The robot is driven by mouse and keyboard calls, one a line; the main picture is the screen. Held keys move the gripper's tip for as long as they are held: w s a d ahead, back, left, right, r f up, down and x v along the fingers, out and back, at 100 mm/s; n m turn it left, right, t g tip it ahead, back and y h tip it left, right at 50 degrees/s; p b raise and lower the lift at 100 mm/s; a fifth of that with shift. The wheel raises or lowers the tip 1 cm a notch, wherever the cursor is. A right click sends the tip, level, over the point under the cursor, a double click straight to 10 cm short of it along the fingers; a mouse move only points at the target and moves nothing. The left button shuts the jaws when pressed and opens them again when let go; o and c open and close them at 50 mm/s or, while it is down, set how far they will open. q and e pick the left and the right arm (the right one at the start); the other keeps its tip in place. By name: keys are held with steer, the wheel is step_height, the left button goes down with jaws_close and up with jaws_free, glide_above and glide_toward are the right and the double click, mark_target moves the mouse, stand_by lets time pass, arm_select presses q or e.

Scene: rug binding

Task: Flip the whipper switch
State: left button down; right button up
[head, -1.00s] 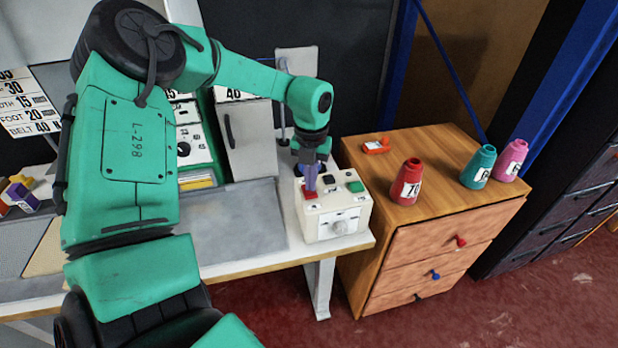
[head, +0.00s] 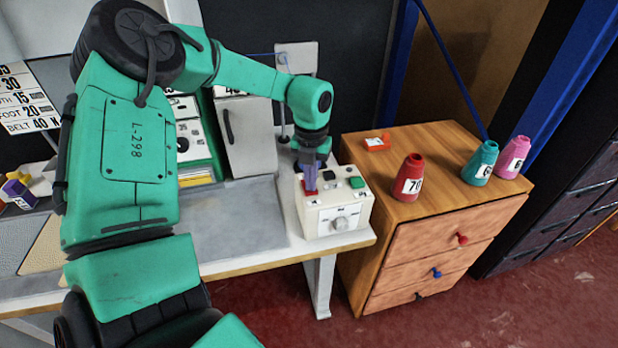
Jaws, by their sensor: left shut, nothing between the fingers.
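A cream control box (head: 333,207) stands at the right end of the bench. My left gripper (head: 310,187) is shut and empty. It points down with its fingertips at the red switch, and they seem to touch it. The fingers hide part of the switch. Which switch is the whipper's I cannot tell, as the labels are too small to read. My right gripper is not in view.
The bench (head: 235,220) has a bare grey top left of the box.

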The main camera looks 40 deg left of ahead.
arm_select(q)
steer(key=shift+r+p, duration=1.85)
steer(key=shift+r, duration=1.6)
steer(key=shift+f, duration=0.1)
